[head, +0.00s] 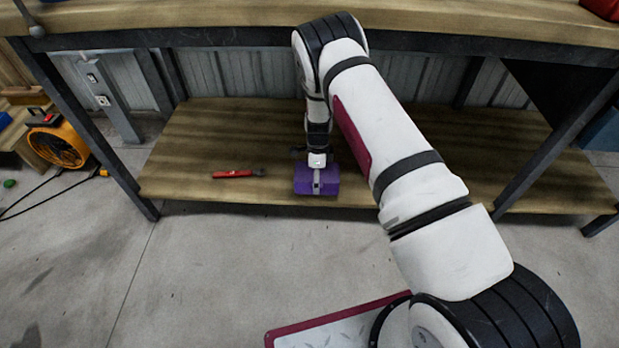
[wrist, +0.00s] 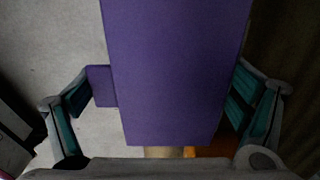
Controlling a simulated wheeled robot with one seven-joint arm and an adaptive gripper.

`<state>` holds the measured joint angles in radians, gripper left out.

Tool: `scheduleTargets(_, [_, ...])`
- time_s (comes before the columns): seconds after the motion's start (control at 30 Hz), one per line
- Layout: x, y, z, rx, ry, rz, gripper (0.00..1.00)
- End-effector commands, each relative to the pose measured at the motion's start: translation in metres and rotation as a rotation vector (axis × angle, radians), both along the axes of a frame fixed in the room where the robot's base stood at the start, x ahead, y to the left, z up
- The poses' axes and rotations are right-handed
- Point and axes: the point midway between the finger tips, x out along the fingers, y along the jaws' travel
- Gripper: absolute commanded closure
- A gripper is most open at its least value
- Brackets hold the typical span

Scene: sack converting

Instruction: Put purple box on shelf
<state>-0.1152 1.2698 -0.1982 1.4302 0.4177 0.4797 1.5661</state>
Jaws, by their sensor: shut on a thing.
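The purple box (head: 317,180) is at the front edge of the lower wooden shelf (head: 190,165) of a workbench in the head view. My gripper (head: 318,168) reaches down from above and is shut on the box. In the wrist view the purple box (wrist: 178,70) fills the middle, between the two fingers of my gripper (wrist: 165,110). Whether the box rests on the shelf or hangs just above it, I cannot tell. My arm hides part of the shelf to the right.
A red-handled tool (head: 237,173) lies on the shelf left of the box. The bench top (head: 200,18) overhangs the shelf, with dark metal legs at both sides. An orange fan (head: 58,145) stands at the left. The shelf left of the tool is bare.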

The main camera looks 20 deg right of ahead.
Motion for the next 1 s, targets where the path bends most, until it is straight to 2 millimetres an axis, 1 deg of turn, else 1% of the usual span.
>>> scheduleTargets(0.03, [0.012, 0.002, -0.004, -0.001, -0.005, 0.002, 0.45])
scheduleTargets(0.1, [0.025, 0.006, -0.005, -0.001, -0.004, 0.002, 0.45])
scheduleTargets(0.2, [0.039, 0.009, -0.006, 0.0, -0.003, 0.002, 0.45])
scheduleTargets(0.3, [0.047, 0.011, -0.006, -0.001, -0.002, 0.001, 0.45])
scheduleTargets(0.47, [0.05, 0.012, -0.008, -0.001, 0.0, 0.001, 0.45])
scheduleTargets(0.73, [0.049, 0.012, -0.039, 0.0, 0.0, -0.001, 0.45])
scheduleTargets(0.8, [0.049, 0.012, -0.041, 0.0, 0.0, -0.001, 0.45])
scheduleTargets(1.0, [0.05, 0.012, -0.039, 0.0, -0.001, -0.001, 0.45])
